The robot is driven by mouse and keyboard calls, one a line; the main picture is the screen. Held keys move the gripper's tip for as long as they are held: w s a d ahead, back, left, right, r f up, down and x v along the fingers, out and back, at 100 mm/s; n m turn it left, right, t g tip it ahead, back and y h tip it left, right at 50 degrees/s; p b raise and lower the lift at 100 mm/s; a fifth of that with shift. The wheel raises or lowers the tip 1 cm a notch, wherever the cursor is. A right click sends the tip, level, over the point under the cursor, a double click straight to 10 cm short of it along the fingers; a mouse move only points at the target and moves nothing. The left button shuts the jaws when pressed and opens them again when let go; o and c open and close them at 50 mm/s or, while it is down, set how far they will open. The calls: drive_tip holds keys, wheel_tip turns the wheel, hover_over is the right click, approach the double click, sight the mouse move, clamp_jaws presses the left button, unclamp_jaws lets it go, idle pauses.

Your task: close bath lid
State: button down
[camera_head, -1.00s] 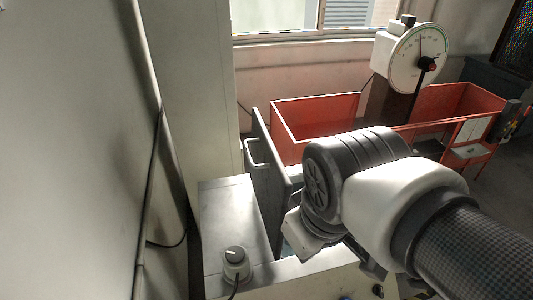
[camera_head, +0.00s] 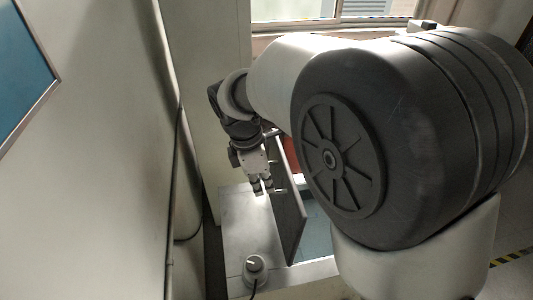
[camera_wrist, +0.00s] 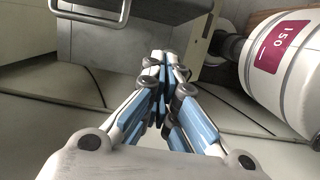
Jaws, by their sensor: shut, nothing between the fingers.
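The bath lid (camera_head: 290,215) is a dark panel standing upright, roughly edge-on in the head view. The bath's teal-grey opening (camera_head: 317,238) shows to its right, partly hidden by my arm. My gripper (camera_head: 262,190) is on the left side of the lid, close to its face, above the grey top (camera_head: 240,228); I cannot tell whether it touches the lid. The fingers (camera_wrist: 163,58) are together and empty in the wrist view. A grey panel, apparently the lid (camera_wrist: 150,42), lies beyond them, with a metal handle (camera_wrist: 92,20) at upper left.
A round knob unit (camera_head: 255,268) with a cable stands at the front of the grey top. A wall with a blue panel (camera_head: 20,70) is at left. A window (camera_head: 330,10) is behind. My large arm joint blocks the right side.

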drive_tip(key=w+d+f, duration=0.1)
drive_tip(key=d+f, duration=0.4)
drive_tip(key=f, duration=0.2)
drive_tip(key=shift+d, duration=0.15)
drive_tip(key=shift+f, duration=0.1)
